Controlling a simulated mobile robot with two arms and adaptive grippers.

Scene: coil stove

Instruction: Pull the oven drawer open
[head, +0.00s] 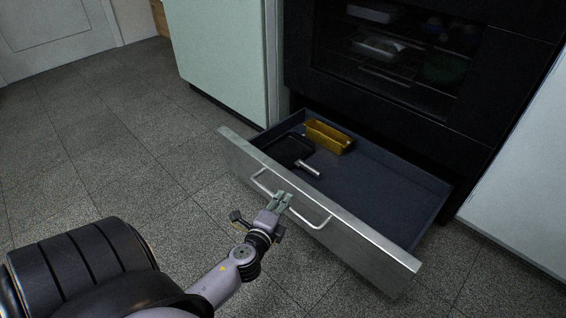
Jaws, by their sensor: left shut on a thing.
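The oven drawer (385,190) stands pulled out from under the black oven (400,75), with its dark inside showing. Its metal front panel (375,255) carries a bar handle (318,219). My left gripper (283,198) is shut on the handle, near the middle of the bar. A yellow loaf pan (328,137) and a black pan (289,149) with a metal-ended handle lie in the drawer's left part. The right part of the drawer is bare. My right gripper is not in view.
A pale green cabinet (218,50) stands left of the oven, and a light panel (525,190) stands on the right. The grey tiled floor (110,145) is clear in front and to the left. A white door (55,30) is at the far left.

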